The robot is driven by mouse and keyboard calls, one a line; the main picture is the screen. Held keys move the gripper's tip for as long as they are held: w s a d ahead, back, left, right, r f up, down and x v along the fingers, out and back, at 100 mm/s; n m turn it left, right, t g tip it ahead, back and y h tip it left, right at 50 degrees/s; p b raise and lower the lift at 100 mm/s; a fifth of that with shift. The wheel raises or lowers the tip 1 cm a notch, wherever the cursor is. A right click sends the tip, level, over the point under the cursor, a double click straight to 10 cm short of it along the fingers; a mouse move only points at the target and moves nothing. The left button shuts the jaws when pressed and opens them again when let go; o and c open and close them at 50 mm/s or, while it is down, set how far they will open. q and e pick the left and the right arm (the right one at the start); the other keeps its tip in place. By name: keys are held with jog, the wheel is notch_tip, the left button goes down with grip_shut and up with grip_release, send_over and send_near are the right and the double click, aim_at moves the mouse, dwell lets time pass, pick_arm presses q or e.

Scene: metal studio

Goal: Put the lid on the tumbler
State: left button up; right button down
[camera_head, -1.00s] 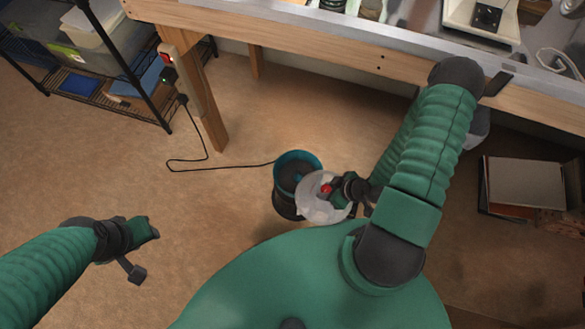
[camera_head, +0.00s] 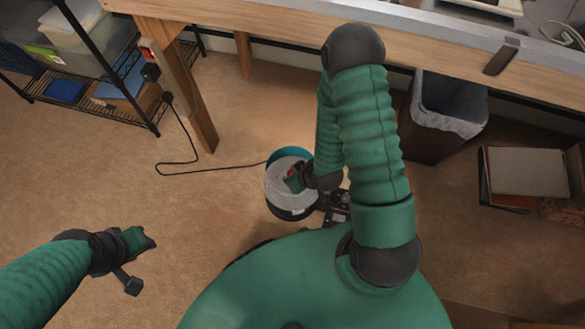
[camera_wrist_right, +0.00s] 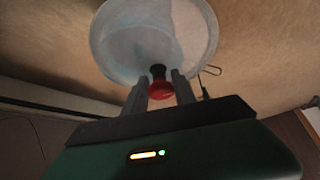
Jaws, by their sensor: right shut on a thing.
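The tumbler (camera_head: 290,213) is a dark round drum with a teal inside, on the floor at the centre of the head view. The lid (camera_head: 283,174) is a pale round disc with a red knob (camera_wrist_right: 160,88). My right gripper (camera_head: 296,179) is shut on the knob. I cannot tell whether lid and rim touch. The right wrist view shows the lid (camera_wrist_right: 125,40) but no clear tumbler. My left gripper (camera_head: 140,240) is empty, far left, fingers unclear.
A cord (camera_head: 177,168) runs along the floor to the tumbler from a workbench leg (camera_head: 195,100). The workbench (camera_head: 270,28) crosses the back. A lined bin (camera_head: 440,120) and a box (camera_head: 525,172) stand right. A wire shelf (camera_head: 100,95) stands back left. The left floor is clear.

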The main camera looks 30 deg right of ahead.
jog(key=w+d, duration=0.1)
jog(key=w, duration=0.1)
jog(key=w+d, duration=0.1)
jog(key=w+d+b, duration=0.1)
jog(key=w, duration=0.1)
jog(key=shift+w+d+f, duration=0.15)
jog(key=shift+w+f, duration=0.05)
jog(key=shift+w, duration=0.1)
jog(key=f+b, duration=0.1)
jog(key=f, duration=0.1)
jog(key=f+b, duration=0.2)
jog(key=shift+w+d, duration=0.15)
jog(key=shift+w, duration=0.05)
jog(key=shift+r, duration=0.25)
jog(key=c, duration=1)
grip_release()
